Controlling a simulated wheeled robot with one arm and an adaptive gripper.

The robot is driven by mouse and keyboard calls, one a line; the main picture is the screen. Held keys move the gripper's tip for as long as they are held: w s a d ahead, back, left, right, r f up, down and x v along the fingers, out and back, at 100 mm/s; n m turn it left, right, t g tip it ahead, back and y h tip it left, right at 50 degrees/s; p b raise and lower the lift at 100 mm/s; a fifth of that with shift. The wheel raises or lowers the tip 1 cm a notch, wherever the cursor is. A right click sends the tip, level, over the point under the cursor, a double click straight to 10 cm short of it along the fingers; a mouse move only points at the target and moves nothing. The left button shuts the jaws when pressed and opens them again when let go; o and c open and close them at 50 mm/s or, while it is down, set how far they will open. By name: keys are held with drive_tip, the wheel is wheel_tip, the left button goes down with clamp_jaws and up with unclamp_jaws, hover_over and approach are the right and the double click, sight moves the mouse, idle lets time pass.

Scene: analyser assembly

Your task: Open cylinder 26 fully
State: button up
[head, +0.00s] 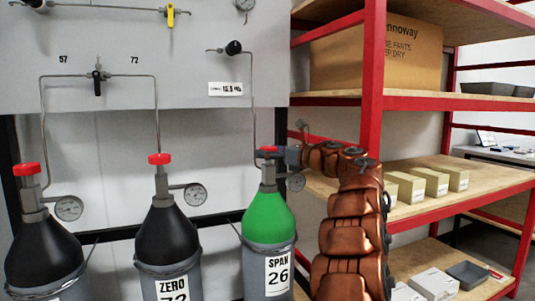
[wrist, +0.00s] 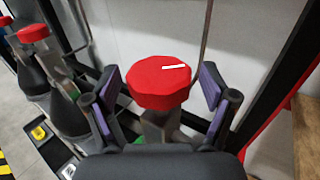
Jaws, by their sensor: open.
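Cylinder 26 (head: 268,220) is the green-shouldered one labelled SPAN 26, upright at the right end of the row in the head view. Its red valve knob (wrist: 160,82) shows in the wrist view with a white mark pointing to the right. My gripper (wrist: 165,95) is open, with one purple-padded finger on each side of the knob and a visible gap on both sides. A gauge (head: 296,183) sits beside the valve.
Cylinder 72 (head: 172,220), labelled ZERO, and another black-shouldered cylinder (head: 45,250) stand to the left, both with red knobs. A panel (head: 200,60) with tubing is behind. Red-framed shelves (head: 420,103) with boxes stand close on the right.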

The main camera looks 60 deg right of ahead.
drive_tip(key=shift+a+m+h+b, duration=0.1)
drive_tip(key=shift+m+h+b, duration=0.45)
drive_tip(key=shift+h, duration=0.25)
drive_tip(key=shift+w+f+m+h+b, duration=0.1)
drive_tip(key=shift+m+h+b, duration=0.55)
drive_tip(key=shift+h, duration=0.45)
drive_tip(key=shift+m+g+h+b, duration=1)
drive_tip(key=shift+m+h, duration=0.5)
drive_tip(key=shift+h, duration=0.7)
drive_tip(key=shift+a+m+g+h, duration=0.1)
drive_tip(key=shift+m+g+h, duration=0.4)
drive_tip(key=shift+h, duration=0.3)
drive_tip(key=shift+m+g+h, duration=0.5)
drive_tip(key=shift+m+h, duration=0.2)
drive_tip(key=shift+h, duration=0.1)
drive_tip(key=shift+r+m+g+h+p, duration=0.25)
drive_tip(key=shift+m+g+h+p, duration=0.05)
drive_tip(key=shift+m+g+h, duration=0.35)
drive_tip(key=m+g+h+p, duration=0.3)
drive_tip(key=g+p, duration=0.1)
drive_tip(key=shift+r+p, duration=0.15)
drive_tip(key=shift+p, duration=0.25)
drive_tip(key=shift+w+f+m+g+h+p, duration=0.1)
drive_tip(key=shift+f+m+g+h+p, duration=0.1)
drive_tip(key=shift+m+g+h+p, duration=0.6)
drive_tip(key=m+g+p, duration=0.1)
drive_tip(key=g+p, duration=0.1)
drive_tip(key=shift+p, duration=0.4)
